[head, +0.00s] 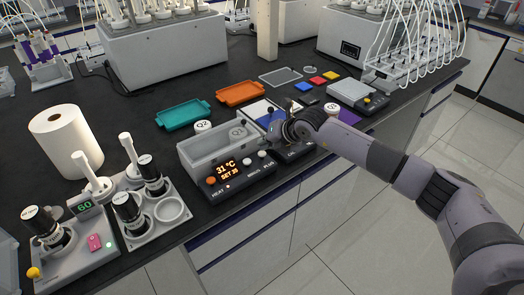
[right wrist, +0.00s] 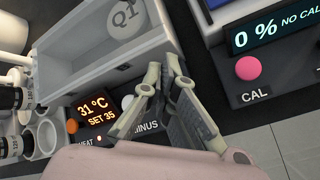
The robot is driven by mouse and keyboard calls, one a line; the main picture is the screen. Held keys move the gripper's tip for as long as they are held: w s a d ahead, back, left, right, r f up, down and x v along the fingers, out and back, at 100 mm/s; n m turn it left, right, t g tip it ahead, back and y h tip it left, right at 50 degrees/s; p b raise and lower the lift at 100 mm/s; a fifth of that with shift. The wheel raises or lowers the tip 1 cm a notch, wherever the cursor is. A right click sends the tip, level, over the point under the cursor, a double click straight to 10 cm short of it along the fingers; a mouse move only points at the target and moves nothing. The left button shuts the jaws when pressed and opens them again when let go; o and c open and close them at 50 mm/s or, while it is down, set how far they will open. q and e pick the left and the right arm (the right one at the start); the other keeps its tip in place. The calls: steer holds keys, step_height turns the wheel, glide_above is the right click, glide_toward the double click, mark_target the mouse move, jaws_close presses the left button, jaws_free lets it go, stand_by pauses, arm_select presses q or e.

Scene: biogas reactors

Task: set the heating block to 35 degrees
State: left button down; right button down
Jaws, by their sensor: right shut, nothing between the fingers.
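The grey heating block (head: 190,157) has an open trough. Its front panel display (head: 229,169) reads 31 °C and SET 35, and the same display shows in the right wrist view (right wrist: 96,110). An orange HEAT button (head: 211,181) is at the panel's left, with a small light near its label. Two pale buttons (head: 248,162) and (head: 262,154) are to its right. My right gripper (head: 270,141) is shut and empty, above the right end of the panel. Its fingers (right wrist: 165,72) hide part of the panel in the wrist view; contact with a button cannot be told. My left gripper is not in view.
Right of the block is a device with a pink CAL button (right wrist: 248,68) and a display (right wrist: 278,32) reading 0 % NO CAL. A stirrer with pumps (head: 60,260) and a paper roll (head: 66,140) stand left. Teal (head: 183,115) and orange (head: 241,93) trays lie behind.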

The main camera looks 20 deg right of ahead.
mark_target(264, 152)
steer(key=shift+r, duration=0.25)
steer(key=shift+r+p, duration=1.35)
steer(key=shift+r, duration=1.1)
